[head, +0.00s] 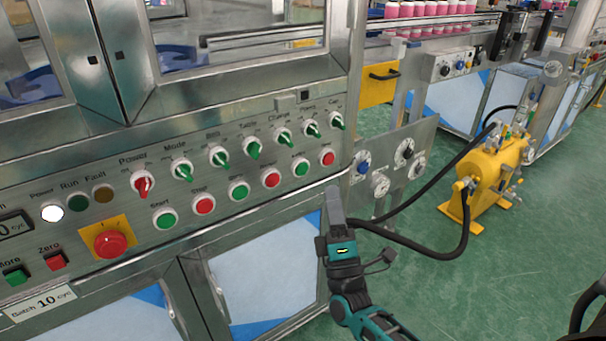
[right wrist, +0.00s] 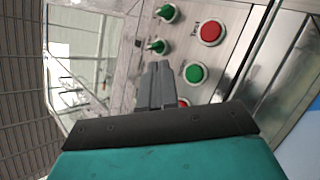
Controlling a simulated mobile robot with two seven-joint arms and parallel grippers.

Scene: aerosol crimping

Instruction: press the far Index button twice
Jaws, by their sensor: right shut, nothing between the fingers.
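The machine's control panel (head: 215,185) has a lower row of alternating green and red round buttons with small labels I cannot read surely, so I cannot tell which is Index. At its far right end are a green button (head: 301,167) and a red button (head: 327,157). My right gripper (head: 334,194) is shut and empty, its fingertips just below the far red button in the head view, apparently apart from the panel. In the right wrist view the shut fingers (right wrist: 156,75) lie beside a green button (right wrist: 194,73) and a red button (right wrist: 210,32). My left gripper is out of view.
Green-handled selector switches (head: 253,149) stick out above the buttons. A red emergency stop (head: 110,243) on a yellow plate is at the left. A yellow tank (head: 490,175) with black hoses stands to the right. Green floor (head: 440,280) is open between.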

